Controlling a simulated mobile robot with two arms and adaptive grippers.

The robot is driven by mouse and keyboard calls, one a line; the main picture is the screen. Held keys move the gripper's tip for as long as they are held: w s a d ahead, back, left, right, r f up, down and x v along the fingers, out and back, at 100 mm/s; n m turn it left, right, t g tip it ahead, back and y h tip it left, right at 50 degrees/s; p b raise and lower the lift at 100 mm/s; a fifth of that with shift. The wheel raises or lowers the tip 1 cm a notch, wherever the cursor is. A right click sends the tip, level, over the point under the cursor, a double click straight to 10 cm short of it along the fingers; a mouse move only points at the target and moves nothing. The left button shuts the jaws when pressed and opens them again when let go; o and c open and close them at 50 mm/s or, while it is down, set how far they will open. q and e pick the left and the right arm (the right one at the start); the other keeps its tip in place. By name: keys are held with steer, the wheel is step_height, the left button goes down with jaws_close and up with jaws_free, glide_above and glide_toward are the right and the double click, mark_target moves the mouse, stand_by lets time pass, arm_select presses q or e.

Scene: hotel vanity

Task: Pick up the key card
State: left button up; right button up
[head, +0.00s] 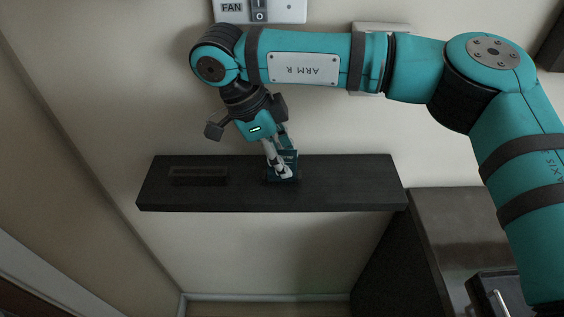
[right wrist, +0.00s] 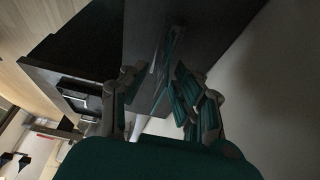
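The key card (head: 290,157) looks like a dark teal card standing upright on the dark shelf, partly hidden by my right gripper's fingers. In the right wrist view a thin, nearly edge-on teal and grey shape, which seems to be the card (right wrist: 166,56), shows just beyond and between the fingertips. My right gripper (head: 279,168) reaches down to the shelf at the card. In the right wrist view its fingers (right wrist: 159,73) are apart, with a gap between them. I cannot tell whether either finger touches the card. My left gripper is not in view.
The narrow dark shelf (head: 340,182) is fixed to the wall. A shallow dark tray or recess (head: 199,176) is at its left end. The right part of the shelf is clear. A switch plate (head: 287,12) is above, and a dark cabinet (head: 455,232) stands at lower right.

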steer(key=shift+a, duration=0.1)
steer(key=shift+c, duration=0.3)
jaws_close()
steer(key=shift+r, duration=0.4)
steer(key=r+b, duration=0.1)
steer(key=r, duration=0.1)
steer(key=shift+s+r+b, duration=0.3)
steer(key=shift+b, duration=0.1)
steer(key=s+r+b, duration=0.1)
steer(key=s+b, duration=0.2)
steer(key=s, duration=1.2)
steer(key=shift+s+r+b, duration=0.25)
steer(key=shift+r+b, duration=0.1)
